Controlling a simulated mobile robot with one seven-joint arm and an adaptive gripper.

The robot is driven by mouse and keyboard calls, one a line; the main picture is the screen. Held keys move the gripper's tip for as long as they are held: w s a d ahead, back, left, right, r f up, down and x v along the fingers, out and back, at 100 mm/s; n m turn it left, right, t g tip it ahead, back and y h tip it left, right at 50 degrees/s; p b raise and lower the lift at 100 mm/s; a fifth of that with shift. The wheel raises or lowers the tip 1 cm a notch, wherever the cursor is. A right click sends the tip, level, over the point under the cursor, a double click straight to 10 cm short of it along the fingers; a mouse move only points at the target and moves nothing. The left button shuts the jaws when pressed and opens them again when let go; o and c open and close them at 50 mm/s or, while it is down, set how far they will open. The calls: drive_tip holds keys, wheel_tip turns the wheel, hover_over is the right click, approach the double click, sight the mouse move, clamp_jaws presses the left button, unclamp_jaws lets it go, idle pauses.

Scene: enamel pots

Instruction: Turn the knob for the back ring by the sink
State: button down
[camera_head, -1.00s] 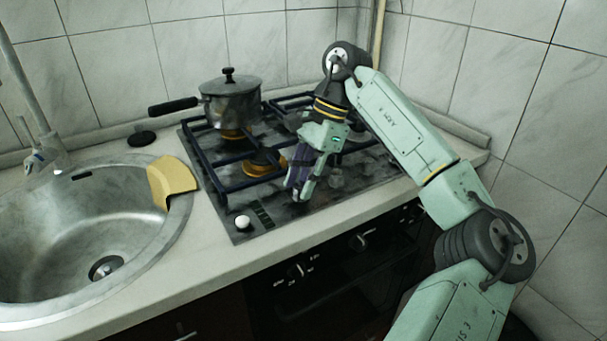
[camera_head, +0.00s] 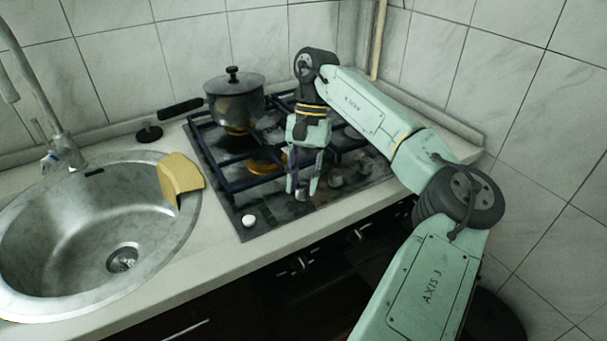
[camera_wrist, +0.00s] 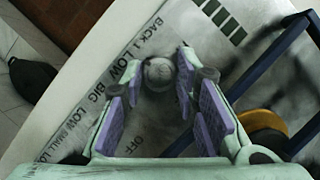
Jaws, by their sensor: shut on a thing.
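The grey knob (camera_wrist: 158,72) sits between my fingertips in the wrist view, beside printed words reading BACK, LOW, BIG and OFF. My gripper (camera_wrist: 157,75) is shut on it, with purple pads on either side. In the head view my gripper (camera_head: 303,192) points down at the front edge of the dark hob (camera_head: 225,205), and the knob (camera_head: 302,194) shows between the fingers. A white knob (camera_head: 249,221) is to its left, nearer the sink (camera_head: 60,215). More grey knobs (camera_head: 336,176) stand to its right. The knob's pointer mark cannot be made out.
A lidded pot (camera_head: 236,104) stands on the back left ring, its handle (camera_head: 180,108) pointing left. Blue pan supports (camera_head: 222,172) rise behind my gripper. A yellow cloth-like piece (camera_head: 181,177) hangs over the sink rim. The front counter strip (camera_head: 230,262) is clear.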

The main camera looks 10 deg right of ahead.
idle(0.4)
drive_tip(key=c, duration=1.3)
unclamp_jaws()
drive_tip(key=v, duration=1.2)
drive_tip(key=shift+a, duration=0.1)
